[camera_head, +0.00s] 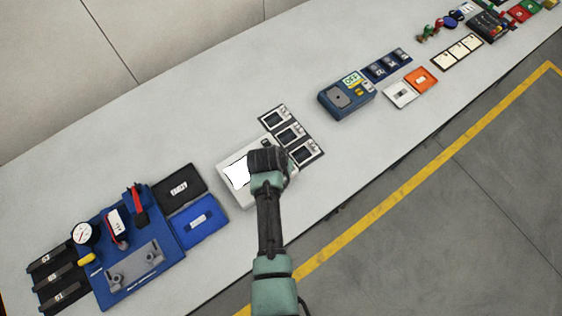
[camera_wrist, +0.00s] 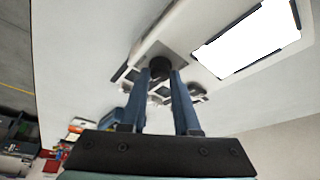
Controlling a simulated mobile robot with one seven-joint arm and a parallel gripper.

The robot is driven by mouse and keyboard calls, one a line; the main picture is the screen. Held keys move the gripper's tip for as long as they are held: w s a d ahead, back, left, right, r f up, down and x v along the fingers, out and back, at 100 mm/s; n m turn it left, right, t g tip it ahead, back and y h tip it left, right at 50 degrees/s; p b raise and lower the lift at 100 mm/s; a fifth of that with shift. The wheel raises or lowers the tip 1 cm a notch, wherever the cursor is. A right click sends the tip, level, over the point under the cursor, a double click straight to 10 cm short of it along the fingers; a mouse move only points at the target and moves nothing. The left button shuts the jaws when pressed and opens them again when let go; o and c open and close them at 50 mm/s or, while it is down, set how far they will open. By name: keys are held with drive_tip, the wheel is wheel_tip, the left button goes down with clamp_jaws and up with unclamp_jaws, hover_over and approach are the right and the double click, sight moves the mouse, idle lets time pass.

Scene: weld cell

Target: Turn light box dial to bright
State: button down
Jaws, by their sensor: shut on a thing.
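The light box (camera_head: 228,161) is a pale box on the bench with a glowing white panel (camera_head: 237,173). It also shows in the wrist view, its panel (camera_wrist: 248,42) bright at the upper right. A round black dial (camera_wrist: 160,65) sits on the box's face beside the panel. My gripper (camera_wrist: 161,78) is shut on this dial, one blue finger on each side. In the head view my gripper (camera_head: 270,160) comes down over the right part of the box and hides the dial. The dial's pointer and any markings cannot be made out.
Dark framed cards (camera_head: 291,135) lie close to the box's right side. A blue fixture with a gauge (camera_head: 130,250) and black and blue trays (camera_head: 195,218) stand to the left. A blue meter box (camera_head: 346,96) stands further right, with bare bench between.

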drive_tip(key=c, duration=0.6)
unclamp_jaws()
drive_tip(key=shift+c, duration=0.2)
drive_tip(key=b+v, duration=0.1)
drive_tip(key=v, duration=1.2)
drive_tip(key=shift+w, duration=0.15)
